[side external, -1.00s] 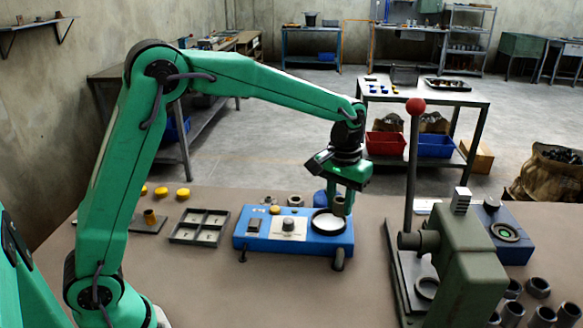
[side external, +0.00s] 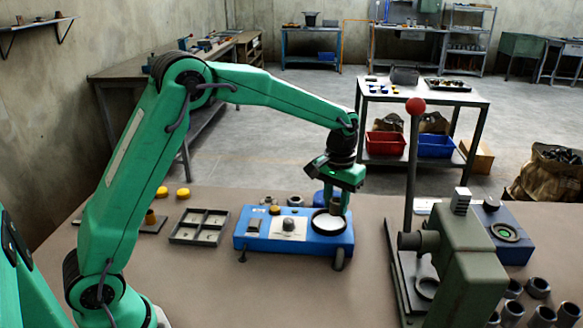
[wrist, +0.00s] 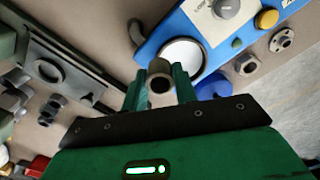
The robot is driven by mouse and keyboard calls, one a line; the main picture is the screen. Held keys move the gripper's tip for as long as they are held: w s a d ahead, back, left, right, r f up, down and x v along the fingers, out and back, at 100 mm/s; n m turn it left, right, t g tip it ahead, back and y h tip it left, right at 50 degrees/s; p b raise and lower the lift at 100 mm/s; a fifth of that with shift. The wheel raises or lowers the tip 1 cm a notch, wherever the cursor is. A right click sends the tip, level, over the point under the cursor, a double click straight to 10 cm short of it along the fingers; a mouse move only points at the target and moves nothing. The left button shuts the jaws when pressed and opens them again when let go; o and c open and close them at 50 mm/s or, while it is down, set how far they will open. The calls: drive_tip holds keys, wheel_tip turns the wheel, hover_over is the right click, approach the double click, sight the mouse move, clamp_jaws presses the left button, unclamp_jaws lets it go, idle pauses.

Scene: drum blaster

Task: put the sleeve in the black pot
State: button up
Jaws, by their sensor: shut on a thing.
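My gripper (side external: 339,203) points down at the right end of a blue box and is shut on the sleeve (wrist: 160,83), a short grey tube with a dark bore. In the side view the sleeve's lower end overlaps the back part of a round black-rimmed pot (side external: 328,232) with a pale inside, set in the top of the blue box. In the wrist view the pot (wrist: 181,55) lies just beyond the sleeve. I cannot tell whether the sleeve is over the opening or touching the rim.
The blue box (side external: 262,242) carries a knob and a yellow button. A blue round thing (wrist: 213,84) stands close behind the pot. A green press (side external: 458,265) with a tall red-knobbed lever (side external: 415,106) stands at right. A divided tray (side external: 200,226) lies at left.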

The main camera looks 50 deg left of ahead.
sight(329, 223)
drive_tip(key=w+a+f, duration=0.1)
drive_tip(key=a, duration=0.1)
drive_tip(key=w+a+f, duration=0.1)
drive_tip(key=a, duration=0.1)
drive_tip(key=shift+w+f, duration=0.2)
drive_tip(key=shift+f, duration=0.15)
drive_tip(key=shift+d+f, duration=0.1)
drive_tip(key=shift+f, duration=1.9)
drive_tip(key=shift+f, duration=0.1)
drive_tip(key=o, duration=1)
drive_tip(key=shift+o, duration=0.2)
wheel_tip(329, 223, up, 12)
